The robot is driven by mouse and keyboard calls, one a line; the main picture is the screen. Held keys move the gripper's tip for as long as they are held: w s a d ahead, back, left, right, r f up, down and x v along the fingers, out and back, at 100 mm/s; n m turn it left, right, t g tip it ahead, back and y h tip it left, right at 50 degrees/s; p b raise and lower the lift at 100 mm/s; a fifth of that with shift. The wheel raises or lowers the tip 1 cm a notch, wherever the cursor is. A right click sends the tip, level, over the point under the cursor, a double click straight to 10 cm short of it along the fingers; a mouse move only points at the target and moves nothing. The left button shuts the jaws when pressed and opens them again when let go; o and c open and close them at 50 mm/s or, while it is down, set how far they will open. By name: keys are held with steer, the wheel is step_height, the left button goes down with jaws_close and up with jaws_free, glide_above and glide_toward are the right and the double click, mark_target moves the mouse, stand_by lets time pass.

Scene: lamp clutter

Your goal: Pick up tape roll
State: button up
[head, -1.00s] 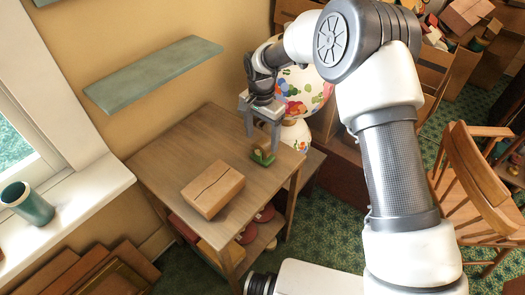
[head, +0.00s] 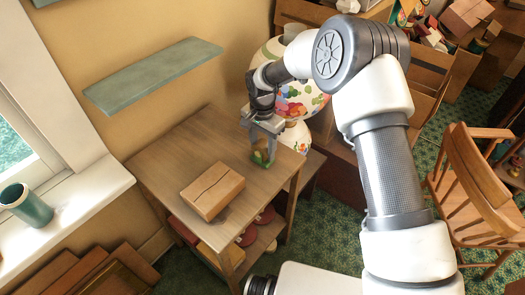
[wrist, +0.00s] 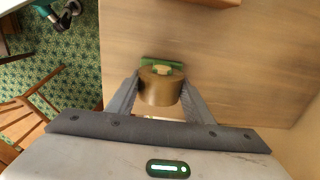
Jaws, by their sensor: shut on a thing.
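The tape roll (wrist: 160,90) shows in the wrist view as a brown round body with a green part at its far side. In the head view it is a small green shape (head: 261,157) at the right end of the wooden table (head: 190,145), partly hidden by my fingers. My gripper (head: 262,150) points down over the table there. In the wrist view its two fingers (wrist: 161,84) press on the roll from both sides. I cannot tell whether the roll still touches the table.
A cardboard box (head: 213,190) lies on the table left of my gripper. A colourful patterned lamp (head: 295,135) stands close behind and right of it. A green shelf (head: 153,75) is on the wall above. A wooden chair (head: 470,180) stands at the right.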

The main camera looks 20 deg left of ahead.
step_height(320, 180, up, 10)
steer(key=shift+r+p, duration=0.1)
steer(key=shift+p, duration=0.35)
